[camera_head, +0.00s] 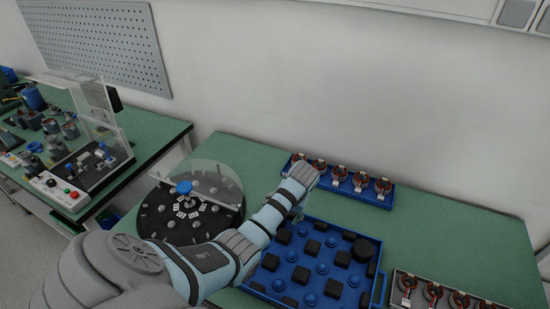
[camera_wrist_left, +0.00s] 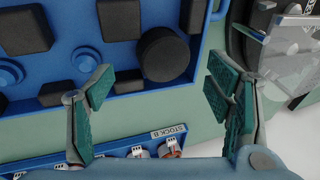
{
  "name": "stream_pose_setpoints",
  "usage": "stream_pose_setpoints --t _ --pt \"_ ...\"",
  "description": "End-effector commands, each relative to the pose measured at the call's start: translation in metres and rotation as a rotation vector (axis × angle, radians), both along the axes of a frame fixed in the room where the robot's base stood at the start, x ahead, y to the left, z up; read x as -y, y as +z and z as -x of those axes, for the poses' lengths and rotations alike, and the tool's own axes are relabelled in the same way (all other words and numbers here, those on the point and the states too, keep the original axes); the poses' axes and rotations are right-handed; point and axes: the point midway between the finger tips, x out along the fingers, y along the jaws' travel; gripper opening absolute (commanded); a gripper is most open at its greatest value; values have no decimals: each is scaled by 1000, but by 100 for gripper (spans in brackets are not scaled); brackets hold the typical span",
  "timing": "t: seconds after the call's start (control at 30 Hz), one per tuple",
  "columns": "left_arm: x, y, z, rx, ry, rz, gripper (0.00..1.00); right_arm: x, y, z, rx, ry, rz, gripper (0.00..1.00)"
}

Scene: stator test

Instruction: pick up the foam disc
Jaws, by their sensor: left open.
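A black disc-shaped piece (camera_head: 362,250) stands in the far right part of the blue tray (camera_head: 380,292) in the head view. In the wrist view a round black piece (camera_wrist_left: 163,53) sits near a corner of the blue tray (camera_wrist_left: 213,45); I cannot tell whether it is the same one, nor which is the foam disc. My left gripper (camera_wrist_left: 162,76) is open and empty, its fingers to either side of and below that round piece in the picture. In the head view my left gripper (camera_head: 297,201) is over the tray's far left edge, its fingers mostly hidden. My right gripper is not in view.
The tray also holds several black blocks (camera_head: 312,247) and blue pegs (camera_head: 322,269). A blue rack of copper-wound stators (camera_head: 361,181) lies behind it; another stator rack (camera_head: 442,293) is at right. A dark turntable (camera_head: 160,222) with a clear cover stands left.

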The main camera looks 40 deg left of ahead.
Motion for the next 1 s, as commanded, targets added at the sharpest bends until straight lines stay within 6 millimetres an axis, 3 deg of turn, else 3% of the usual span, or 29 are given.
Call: stream_pose_setpoints --t 0.3,0.5,0.7,1.0 --pt "-20 -49 -3 1 3 -1 73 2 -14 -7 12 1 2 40" --pt "-20 -49 -3 1 3 -1 73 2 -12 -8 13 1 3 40" --pt "-20 -49 -3 1 2 0 42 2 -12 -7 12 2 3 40" --pt "-18 -50 -3 0 0 4 41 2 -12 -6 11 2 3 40"
